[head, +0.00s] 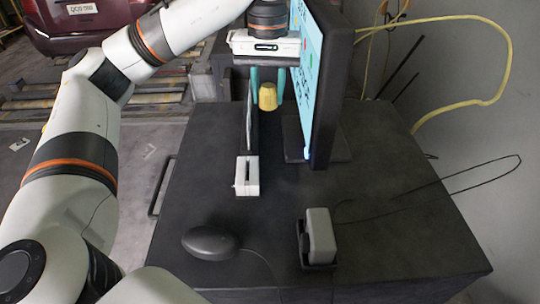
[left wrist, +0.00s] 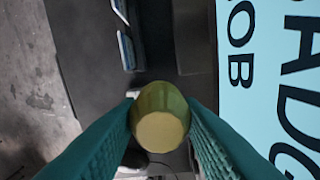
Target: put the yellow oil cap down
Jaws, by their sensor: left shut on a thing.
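The yellow oil cap (head: 268,97) is held between the teal fingers of my left gripper (head: 267,92), near the back of the dark cabinet top (head: 215,215). In the left wrist view the cap (left wrist: 160,118) fills the gap between both fingertips (left wrist: 160,115), its pale flat face towards the camera. The gripper is shut on it. The cap appears to be above the cabinet top; I cannot tell how high. My right gripper is not in view.
A monitor (head: 322,85) stands just right of the left gripper. A thin dark upright panel (head: 249,120) is close on its left. A white slotted block (head: 247,176), a black mouse (head: 209,243) and a grey-white device (head: 320,236) sit nearer. The front middle is mostly clear.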

